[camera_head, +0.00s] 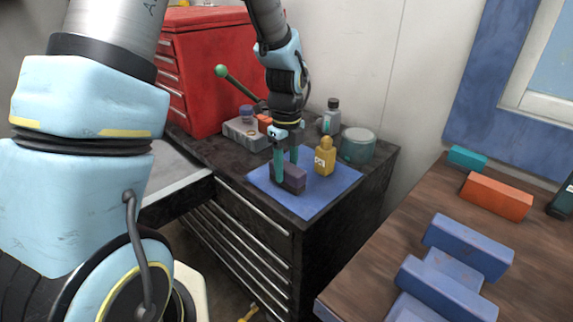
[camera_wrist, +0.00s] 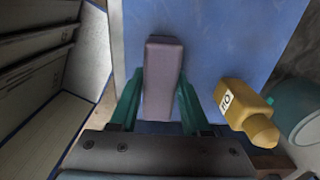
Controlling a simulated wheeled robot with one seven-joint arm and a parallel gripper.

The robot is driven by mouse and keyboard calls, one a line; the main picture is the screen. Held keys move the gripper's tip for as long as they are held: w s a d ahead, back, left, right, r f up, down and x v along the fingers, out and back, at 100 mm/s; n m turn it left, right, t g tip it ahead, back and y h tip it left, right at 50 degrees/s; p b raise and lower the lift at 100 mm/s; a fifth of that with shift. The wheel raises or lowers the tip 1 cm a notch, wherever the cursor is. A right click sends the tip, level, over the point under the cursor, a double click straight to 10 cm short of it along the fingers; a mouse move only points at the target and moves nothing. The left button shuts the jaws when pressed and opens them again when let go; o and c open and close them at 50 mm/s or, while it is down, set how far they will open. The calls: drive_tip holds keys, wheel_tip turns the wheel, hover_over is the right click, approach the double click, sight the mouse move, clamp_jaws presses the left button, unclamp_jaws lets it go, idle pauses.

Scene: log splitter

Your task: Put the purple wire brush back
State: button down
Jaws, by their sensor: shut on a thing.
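The purple wire brush (camera_head: 292,179) is a dark purple block at the blue mat on the drawer cabinet. In the wrist view the brush (camera_wrist: 163,78) lies lengthwise between the two green fingers. My gripper (camera_head: 286,165) points down and is shut on the brush. In the wrist view my gripper (camera_wrist: 160,100) has one finger on each side of it. I cannot tell whether the brush touches the mat; its bristles are hidden.
A yellow bottle (camera_head: 325,157) stands close to the right of the brush on the blue mat (camera_head: 322,194). A grey tray (camera_head: 246,134), a grey bottle (camera_head: 331,116) and a green-grey round tin (camera_head: 357,145) stand behind. A wooden bench (camera_head: 399,247) with coloured blocks is at right.

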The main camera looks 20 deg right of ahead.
drive_tip(key=shift+f, duration=0.1)
drive_tip(key=shift+f+b, duration=0.3)
drive_tip(key=shift+f, duration=0.1)
drive_tip(key=shift+c, duration=1.8)
unclamp_jaws()
drive_tip(key=shift+r, duration=0.1)
